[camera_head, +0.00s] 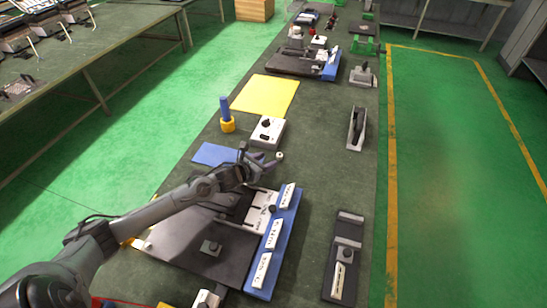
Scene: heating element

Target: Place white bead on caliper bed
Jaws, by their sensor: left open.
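My left arm reaches in from the lower left, and my left gripper (264,163) is open over the bench, just in front of the white control box. A small whitish round thing (279,155), which looks like the white bead, shows at the fingertips; I cannot tell whether it touches them. A dark fixture with a blue strip and white labels (268,245) lies below the gripper. A narrow dark device with a white label (344,262) lies to its right. I cannot tell which of them is the caliper bed. My right gripper is not in view.
A white control box with a black knob (267,132) and a blue peg on a yellow base (226,115) stand behind the gripper. A yellow sheet (265,95) and a blue sheet (214,154) lie flat.

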